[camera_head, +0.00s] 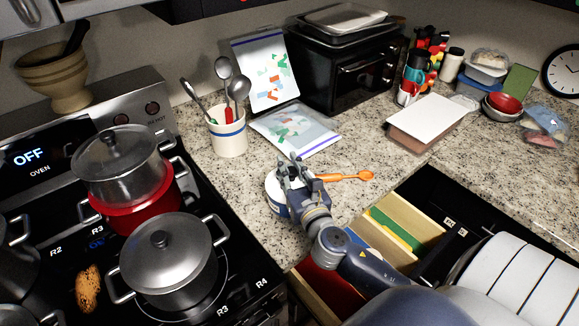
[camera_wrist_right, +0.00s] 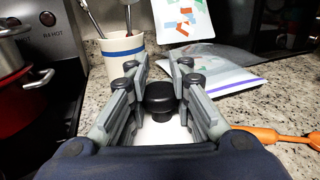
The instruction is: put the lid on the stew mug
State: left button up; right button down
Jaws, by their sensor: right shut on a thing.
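My right gripper (camera_head: 289,174) is over the counter to the right of the stove. In the right wrist view, its fingers (camera_wrist_right: 161,88) are shut on the black knob (camera_wrist_right: 160,97) of the lid. The lid's white top (camera_wrist_right: 160,131) shows below the knob, between the fingers. In the head view, a round white vessel with a dark blue band, apparently the stew mug (camera_head: 280,208), is directly under the gripper. The gripper hides much of lid and mug, so I cannot tell whether the lid is seated. My left gripper is not in view.
A blue-banded utensil crock (camera_head: 228,139) stands behind the gripper, near a flat bag (camera_head: 318,138). An orange spoon (camera_head: 355,176) lies to the right. Pots, including a lidded grey pot (camera_head: 168,267), are on the stove. An open drawer (camera_head: 317,291) is in front.

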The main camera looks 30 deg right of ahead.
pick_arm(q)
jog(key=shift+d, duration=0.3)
pick_arm(e)
jog(key=shift+s+f, duration=0.1)
jog(key=shift+f, duration=0.2)
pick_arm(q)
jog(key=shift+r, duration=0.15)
pick_arm(e)
jog(key=shift+w, duration=0.45)
jog(key=c, duration=1.2)
grip_release()
jog(key=shift+w+d, duration=0.1)
jog(key=shift+w, duration=0.05)
jog(key=shift+c, duration=0.2)
pick_arm(q)
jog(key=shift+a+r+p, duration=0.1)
jog(key=shift+p, duration=0.2)
pick_arm(e)
jog(key=shift+r, duration=0.2)
jog(key=shift+r, duration=0.2)
notch_tip(320, 180, up, 7)
jog(key=p, duration=0.7)
jog(key=shift+f, duration=0.2)
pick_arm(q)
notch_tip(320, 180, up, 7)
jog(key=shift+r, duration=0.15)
